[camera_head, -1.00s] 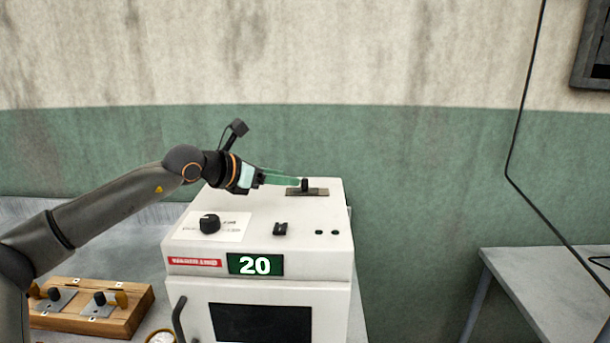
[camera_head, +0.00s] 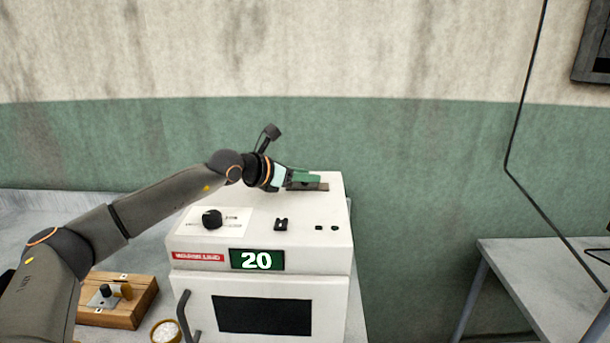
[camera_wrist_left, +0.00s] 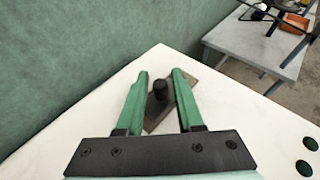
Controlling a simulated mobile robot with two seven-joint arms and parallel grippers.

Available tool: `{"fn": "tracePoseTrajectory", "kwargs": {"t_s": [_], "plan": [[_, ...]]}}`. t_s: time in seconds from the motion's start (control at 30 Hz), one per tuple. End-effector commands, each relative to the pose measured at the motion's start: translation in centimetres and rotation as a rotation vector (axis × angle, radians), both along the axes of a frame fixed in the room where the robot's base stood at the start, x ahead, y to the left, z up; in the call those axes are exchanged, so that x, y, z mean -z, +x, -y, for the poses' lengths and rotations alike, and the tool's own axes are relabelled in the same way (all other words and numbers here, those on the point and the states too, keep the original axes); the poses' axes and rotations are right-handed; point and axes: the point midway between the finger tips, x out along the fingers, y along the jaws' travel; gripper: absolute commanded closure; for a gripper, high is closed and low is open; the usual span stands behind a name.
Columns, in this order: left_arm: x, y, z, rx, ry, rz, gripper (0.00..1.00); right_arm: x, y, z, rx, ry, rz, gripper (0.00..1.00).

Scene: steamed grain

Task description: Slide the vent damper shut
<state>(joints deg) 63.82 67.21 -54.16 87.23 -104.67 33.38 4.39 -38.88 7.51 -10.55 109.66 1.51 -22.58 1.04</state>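The vent damper is a dark slotted plate (camera_head: 318,187) on top of the white oven (camera_head: 258,244), near its back edge. In the left wrist view its black knob (camera_wrist_left: 160,92) stands on the plate (camera_wrist_left: 190,86) between my two green fingers. My left gripper (camera_head: 312,177) reaches in from the left, low over the plate, and hides the knob in the head view. In the wrist view the gripper (camera_wrist_left: 160,82) is open, its fingers either side of the knob with gaps visible. My right gripper is not in view.
The oven top also carries a black dial (camera_head: 212,218), a small switch (camera_head: 281,224) and two small buttons. A wooden block with fittings (camera_head: 120,300) and a round bowl (camera_head: 166,331) sit at lower left. A grey table (camera_head: 540,270) stands at right; the wall is close behind.

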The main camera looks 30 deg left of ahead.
Motion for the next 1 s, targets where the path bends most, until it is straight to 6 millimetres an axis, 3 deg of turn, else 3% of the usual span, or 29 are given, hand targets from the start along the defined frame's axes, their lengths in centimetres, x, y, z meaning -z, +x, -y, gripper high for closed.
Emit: {"fn": "tracePoseTrajectory", "kwargs": {"t_s": [0.03,0.3,1.0], "plan": [[0.0,-0.01,0.0,0.0,0.0,0.0,0.71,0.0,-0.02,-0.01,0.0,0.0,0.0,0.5],[-0.01,-0.02,-0.03,0.0,0.0,0.0,1.0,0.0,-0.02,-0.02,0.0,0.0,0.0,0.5],[-0.01,-0.03,-0.06,-0.001,0.0,0.0,1.0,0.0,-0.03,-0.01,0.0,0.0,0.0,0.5]]}}
